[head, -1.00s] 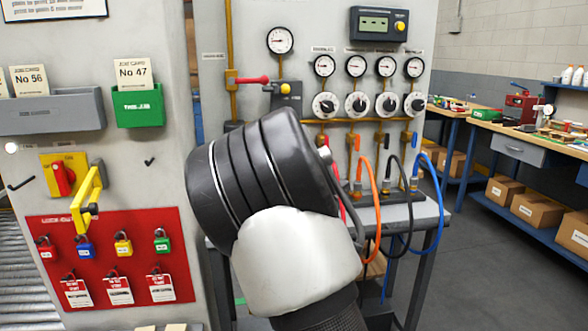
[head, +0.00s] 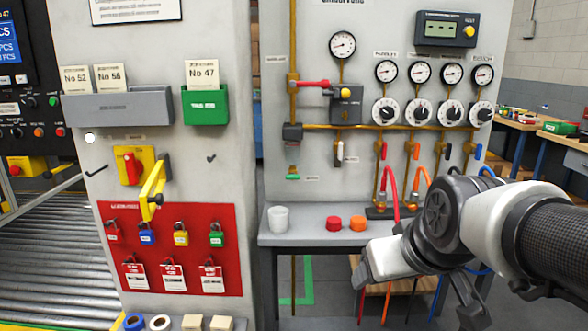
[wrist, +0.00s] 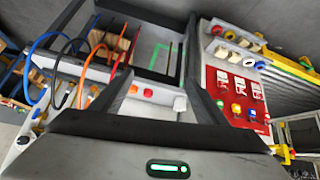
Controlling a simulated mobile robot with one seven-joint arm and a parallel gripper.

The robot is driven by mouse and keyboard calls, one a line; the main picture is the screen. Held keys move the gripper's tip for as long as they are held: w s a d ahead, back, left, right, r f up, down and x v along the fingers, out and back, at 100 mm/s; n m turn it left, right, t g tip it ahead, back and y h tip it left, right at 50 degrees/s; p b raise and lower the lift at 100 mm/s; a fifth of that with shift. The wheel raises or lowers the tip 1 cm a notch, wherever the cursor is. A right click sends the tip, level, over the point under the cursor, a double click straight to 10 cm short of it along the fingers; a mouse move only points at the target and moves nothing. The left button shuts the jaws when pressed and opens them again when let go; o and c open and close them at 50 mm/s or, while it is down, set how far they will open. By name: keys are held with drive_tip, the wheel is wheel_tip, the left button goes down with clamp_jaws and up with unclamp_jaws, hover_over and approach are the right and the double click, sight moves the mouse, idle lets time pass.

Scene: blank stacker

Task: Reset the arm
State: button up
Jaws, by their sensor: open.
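My gripper (wrist: 158,80) is open and empty in the wrist view. Its two dark fingers stand apart, with the grey bench behind the gap. In the head view my arm comes in from the right edge, and its end is in front of the right part of the grey bench. There the arm hides part of the bench and of the hoses. I cannot make out both fingertips clearly in the head view.
The bench (head: 310,236) carries a white cup (head: 278,219), a red cap (head: 333,223) and an orange cap (head: 358,224). Hoses hang from the gauge panel (head: 305,95) behind. A red lockout board (head: 190,251) with padlocks is at left, beside a roller conveyor (head: 45,260).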

drive_tip(key=s+a+f+m+g, duration=0.1)
drive_tip(key=s+f+m+g, duration=0.1)
drive_tip(key=s, duration=0.8)
wheel_tip(320, 180, up, 28)
drive_tip(key=p, duration=2.8)
drive_tip(key=shift+s+a, duration=0.15)
drive_tip(key=shift+a, duration=0.05)
